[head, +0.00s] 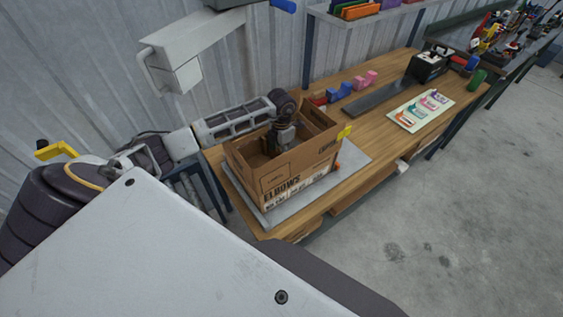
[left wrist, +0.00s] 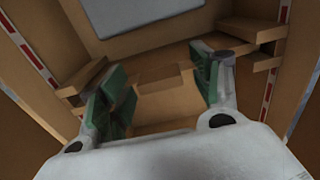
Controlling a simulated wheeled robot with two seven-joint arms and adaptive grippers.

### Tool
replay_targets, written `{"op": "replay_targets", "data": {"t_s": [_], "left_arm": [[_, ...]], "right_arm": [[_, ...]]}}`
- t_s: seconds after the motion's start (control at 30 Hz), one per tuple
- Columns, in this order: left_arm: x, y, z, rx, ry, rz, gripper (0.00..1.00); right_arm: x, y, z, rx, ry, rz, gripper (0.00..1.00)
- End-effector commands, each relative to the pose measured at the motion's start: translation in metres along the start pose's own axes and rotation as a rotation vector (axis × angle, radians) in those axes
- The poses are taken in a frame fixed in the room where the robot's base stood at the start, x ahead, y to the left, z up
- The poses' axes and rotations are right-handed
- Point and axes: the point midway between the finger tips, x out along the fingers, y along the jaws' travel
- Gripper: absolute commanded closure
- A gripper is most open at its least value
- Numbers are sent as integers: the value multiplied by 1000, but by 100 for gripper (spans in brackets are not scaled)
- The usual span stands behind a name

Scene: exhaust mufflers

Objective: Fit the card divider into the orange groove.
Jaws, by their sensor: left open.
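An open cardboard box (head: 300,175) marked "ELBOWS" stands on the bench. My left gripper (head: 283,140) reaches down into it, its fingertips hidden by the walls in the head view. In the left wrist view the gripper (left wrist: 160,82) is open, with its green-padded fingers apart. A brown card piece (left wrist: 165,75) shows between and beyond the fingers; I cannot tell whether it is the card divider. Card ledges (left wrist: 250,30) stick out from the box's side walls. A small orange piece (head: 337,167) shows at the box's right side. I cannot make out an orange groove.
The box stands on a grey board (head: 353,165) on the wooden bench (head: 400,140). Pink and blue blocks (head: 352,87), a dark strip (head: 378,97), a card with coloured shapes (head: 420,109) and a black case (head: 433,65) lie farther along. The floor at right is clear.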

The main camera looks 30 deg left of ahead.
Motion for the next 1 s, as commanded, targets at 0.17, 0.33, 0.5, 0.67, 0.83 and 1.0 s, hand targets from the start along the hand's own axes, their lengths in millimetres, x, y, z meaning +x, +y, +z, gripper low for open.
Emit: {"op": "replay_targets", "data": {"t_s": [0.17, 0.33, 0.5, 0.67, 0.83, 1.0], "left_arm": [[0, 0, 0, 0, 0, 0, 49], [0, 0, 0, 0, 0, 0, 70], [0, 0, 0, 0, 0, 0, 78], [0, 0, 0, 0, 0, 0, 78], [-5, 0, 0, 0, -1, 1, 78], [-20, 1, 1, 0, -3, 1, 78]], "right_arm": [[0, 0, 0, 0, 0, 1, 0], [0, 1, 0, 0, 0, 1, 0], [0, 1, 0, 0, 0, 1, 0], [0, 1, 0, 0, 0, 1, 0], [2, 1, 0, 0, 0, 1, 0], [5, 1, 0, 0, 0, 1, 0]]}}
